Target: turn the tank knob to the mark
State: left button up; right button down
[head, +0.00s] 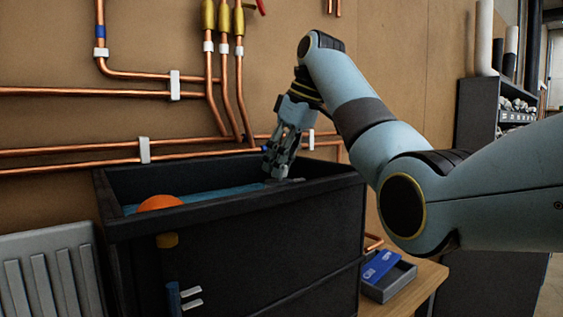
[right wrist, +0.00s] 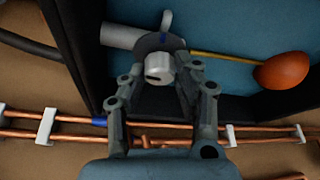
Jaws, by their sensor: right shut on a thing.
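The tank (head: 250,215) is a black open box with blue water inside. The tank knob (right wrist: 158,66) is a pale grey cylinder with a dark slot, on a dark round plate (right wrist: 148,42) inside the tank. My right gripper (head: 272,176) reaches down over the tank's far right corner. In the right wrist view its fingers (right wrist: 160,86) are shut on the knob, one on each side. In the head view the gripper hides the knob. My left gripper is not in view.
An orange float ball (right wrist: 282,71) sits on a brass rod (right wrist: 225,58) beside the knob. Copper pipes (head: 70,154) run along the wall behind the tank. A radiator (head: 50,275) stands at left. A grey tray (head: 390,283) with a blue item is at right.

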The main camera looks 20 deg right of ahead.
jog(key=m+h, duration=0.1)
jog(key=m, duration=0.2)
jog(key=m+t+h, duration=0.1)
jog(key=m, duration=0.3)
jog(key=shift+s+a, duration=0.1)
jog(key=shift+a, duration=0.1)
jog(key=m+h, duration=0.2)
jog(key=m, duration=0.2)
jog(key=shift+a+m, duration=0.1)
jog(key=shift+m, duration=0.2)
jog(key=shift+m+g+h, duration=0.3)
jog(key=shift+m+h, duration=0.4)
jog(key=shift+m, duration=0.8)
jog(key=c, duration=1)
grip_release()
